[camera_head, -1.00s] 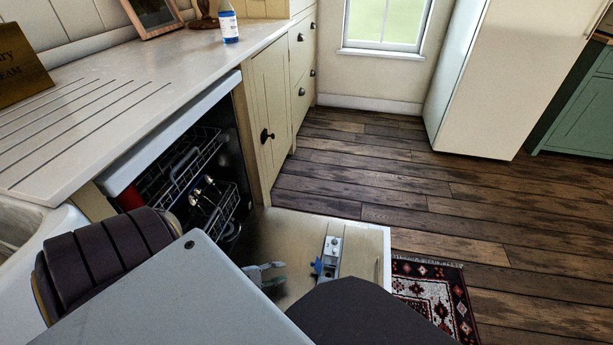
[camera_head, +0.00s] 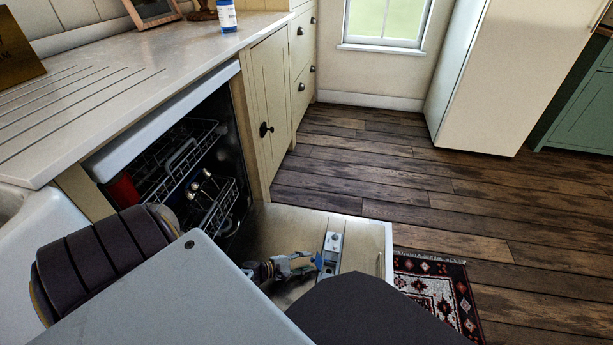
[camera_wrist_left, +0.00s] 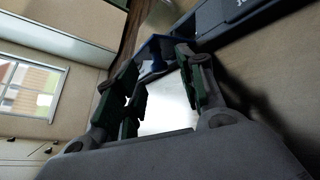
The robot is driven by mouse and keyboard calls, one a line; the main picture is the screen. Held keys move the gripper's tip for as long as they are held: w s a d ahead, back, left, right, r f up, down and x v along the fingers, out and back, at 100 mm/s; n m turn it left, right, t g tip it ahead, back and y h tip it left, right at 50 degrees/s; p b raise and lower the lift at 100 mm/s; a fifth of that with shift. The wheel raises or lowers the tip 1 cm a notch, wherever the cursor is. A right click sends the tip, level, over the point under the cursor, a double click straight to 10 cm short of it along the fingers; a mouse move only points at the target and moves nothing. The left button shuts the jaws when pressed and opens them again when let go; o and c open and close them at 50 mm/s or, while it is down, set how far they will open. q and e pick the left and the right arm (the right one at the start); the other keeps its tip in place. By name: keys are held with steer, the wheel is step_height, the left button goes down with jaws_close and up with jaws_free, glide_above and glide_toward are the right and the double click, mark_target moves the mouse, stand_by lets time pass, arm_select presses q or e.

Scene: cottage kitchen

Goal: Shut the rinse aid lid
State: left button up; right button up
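The dishwasher door (camera_head: 352,283) lies open and flat, with a grey dispenser (camera_head: 332,246) on its inner side. The small blue rinse aid lid (camera_head: 319,262) stands up at the dispenser's left side. In the left wrist view the blue lid (camera_wrist_left: 153,47) is at the fingertips. My left gripper (camera_head: 306,263) reaches over the door from the left, close beside the lid. Its two fingers (camera_wrist_left: 157,60) are apart in the wrist view; I cannot tell whether they touch the lid. My right gripper is not in view.
The dishwasher's racks (camera_head: 190,175) hold some dishes inside the cavity. The counter (camera_head: 130,95) runs above, with a blue and white bottle (camera_head: 228,17) at the back. A patterned rug (camera_head: 436,290) lies right of the door. The wooden floor beyond is clear.

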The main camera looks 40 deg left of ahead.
arm_select(q)
steer(key=shift+w+d+f, duration=0.15)
steer(key=shift+w, duration=0.2)
steer(key=shift+c, duration=0.4)
jaws_close()
